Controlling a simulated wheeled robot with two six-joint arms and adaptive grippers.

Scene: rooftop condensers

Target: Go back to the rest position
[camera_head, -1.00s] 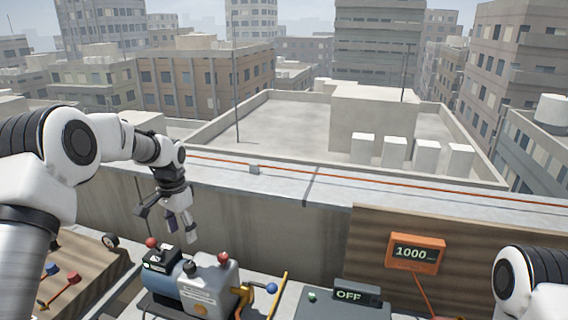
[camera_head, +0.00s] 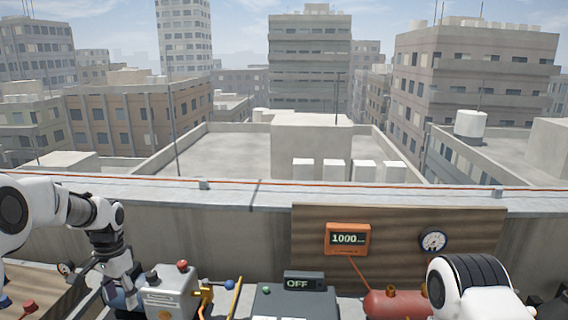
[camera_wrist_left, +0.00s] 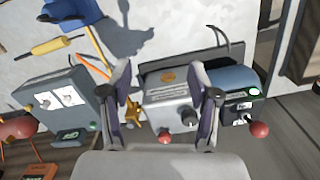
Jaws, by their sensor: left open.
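My left gripper (camera_head: 118,298) is low at the left of the head view, partly in front of the blue part of the pump unit. In the left wrist view its two dark fingers (camera_wrist_left: 161,72) stand apart with nothing held between them. The grey pump unit (camera_head: 172,294), with a red knob on top, is just right of the gripper. In the wrist view the pump's grey body (camera_wrist_left: 172,103) shows beyond and between the fingers, apparently not gripped. My right arm shows only as a white and black link at the lower right; its gripper is out of frame.
A grey box with an OFF display (camera_head: 302,283) stands right of the pump. An orange meter reading 1000 (camera_head: 347,239) and a round gauge (camera_head: 433,240) are on a brown board. A red tank (camera_head: 397,303) lies below. A parapet (camera_head: 230,193) runs behind.

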